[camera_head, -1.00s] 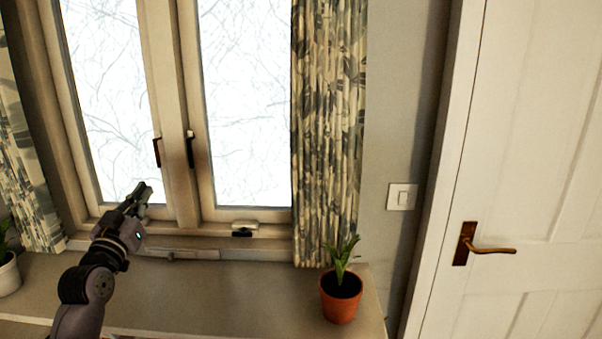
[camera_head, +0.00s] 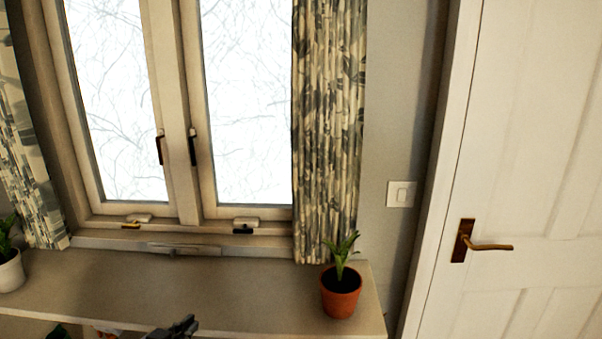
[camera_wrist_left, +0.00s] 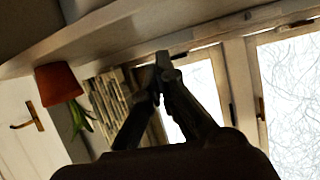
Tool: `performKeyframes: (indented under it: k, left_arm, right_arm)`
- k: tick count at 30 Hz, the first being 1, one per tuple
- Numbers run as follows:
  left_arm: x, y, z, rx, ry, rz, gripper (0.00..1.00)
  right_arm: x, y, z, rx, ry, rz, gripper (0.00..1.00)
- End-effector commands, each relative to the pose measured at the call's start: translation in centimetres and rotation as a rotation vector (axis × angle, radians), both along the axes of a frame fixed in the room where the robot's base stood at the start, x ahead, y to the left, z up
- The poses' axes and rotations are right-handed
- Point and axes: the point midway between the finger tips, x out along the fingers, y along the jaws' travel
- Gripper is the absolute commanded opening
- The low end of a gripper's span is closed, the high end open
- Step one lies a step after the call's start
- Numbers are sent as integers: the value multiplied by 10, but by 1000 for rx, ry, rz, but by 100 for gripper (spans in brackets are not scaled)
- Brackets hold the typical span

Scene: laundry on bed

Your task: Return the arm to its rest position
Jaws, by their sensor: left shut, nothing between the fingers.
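My left gripper (camera_head: 184,324) shows only as a dark tip at the bottom edge of the head view, in front of the shelf's front edge. The rest of the arm is out of that view. In the left wrist view the left gripper's fingers (camera_wrist_left: 163,72) are closed together with nothing between them. My right gripper is not in view.
A shelf (camera_head: 170,285) runs below the window (camera_head: 240,110). A potted plant (camera_head: 341,292) stands at its right end and a white-potted one (camera_head: 10,270) at its left. A patterned curtain (camera_head: 328,130) hangs by the window; a closed-looking door (camera_head: 530,150) is at right.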

Motion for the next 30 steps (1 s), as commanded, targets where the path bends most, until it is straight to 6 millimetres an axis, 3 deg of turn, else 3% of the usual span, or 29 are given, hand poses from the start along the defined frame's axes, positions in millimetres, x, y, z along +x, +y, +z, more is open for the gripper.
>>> performKeyframes:
  k: [1,3,6,9,15,23,30]
  left_arm:
    - [-32,-10,-29,12,92,-8,0]
    - [-74,-20,-60,34,213,-12,0]
    - [-133,-29,-94,59,371,-7,0]
    - [-181,-33,-113,76,492,5,0]
    - [-256,-35,-131,101,672,32,0]
    - [-335,-34,-135,121,860,72,0]
    - [-325,-36,-189,126,883,72,0]
  right_arm:
    - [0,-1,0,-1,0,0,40]
    - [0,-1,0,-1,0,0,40]
    - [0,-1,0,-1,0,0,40]
    - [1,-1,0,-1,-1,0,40]
    - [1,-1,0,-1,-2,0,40]
    - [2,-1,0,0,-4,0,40]
    - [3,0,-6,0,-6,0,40]
